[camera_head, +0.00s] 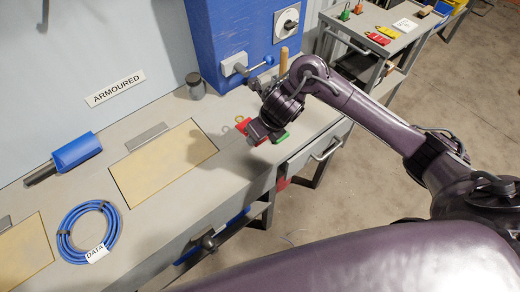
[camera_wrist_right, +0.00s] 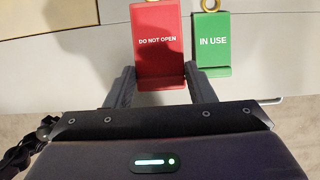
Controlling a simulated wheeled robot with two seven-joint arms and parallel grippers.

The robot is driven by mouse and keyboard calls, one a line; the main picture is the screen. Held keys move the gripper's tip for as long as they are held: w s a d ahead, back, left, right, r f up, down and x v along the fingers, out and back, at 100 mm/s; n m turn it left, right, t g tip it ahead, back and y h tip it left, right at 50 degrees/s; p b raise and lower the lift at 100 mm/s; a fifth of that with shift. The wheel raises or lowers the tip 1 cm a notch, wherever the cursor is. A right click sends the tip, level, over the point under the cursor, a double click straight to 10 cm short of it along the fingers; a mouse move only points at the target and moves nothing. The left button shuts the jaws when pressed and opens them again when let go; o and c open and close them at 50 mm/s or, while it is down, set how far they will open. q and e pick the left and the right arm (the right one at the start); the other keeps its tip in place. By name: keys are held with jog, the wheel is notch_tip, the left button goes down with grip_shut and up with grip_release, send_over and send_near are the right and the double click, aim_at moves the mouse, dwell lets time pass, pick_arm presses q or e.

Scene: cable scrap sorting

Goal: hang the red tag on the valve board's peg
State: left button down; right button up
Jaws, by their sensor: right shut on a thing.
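The red tag (camera_wrist_right: 159,42) reads "DO NOT OPEN" and has a brass ring at its top edge. My right gripper (camera_wrist_right: 162,82) is shut on its lower part, one finger on each side. In the head view the red tag (camera_head: 243,124) shows partly beside the right gripper (camera_head: 258,133), low over the bench near its front edge. I cannot tell whether it touches the bench. A green tag (camera_wrist_right: 211,44) reading "IN USE" is just right of it. I cannot make out a valve board or its peg for certain. My left gripper is not in view.
A blue cabinet (camera_head: 225,45) with a lever and a dial (camera_head: 287,25) stands behind the right gripper. A dark jar (camera_head: 195,86), blue cable coil (camera_head: 88,232) and blue-handled tool (camera_head: 76,152) are on the bench. A second table (camera_head: 365,25) at the back right holds coloured pieces.

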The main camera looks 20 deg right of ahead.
aim_at(257, 149)
jog(key=shift+f, duration=2.9)
jog(key=shift+f+b, duration=0.1)
jog(key=shift+b, duration=0.3)
jog(key=o, duration=0.9)
jog(key=shift+o, duration=0.2)
jog(key=shift+f, duration=0.1)
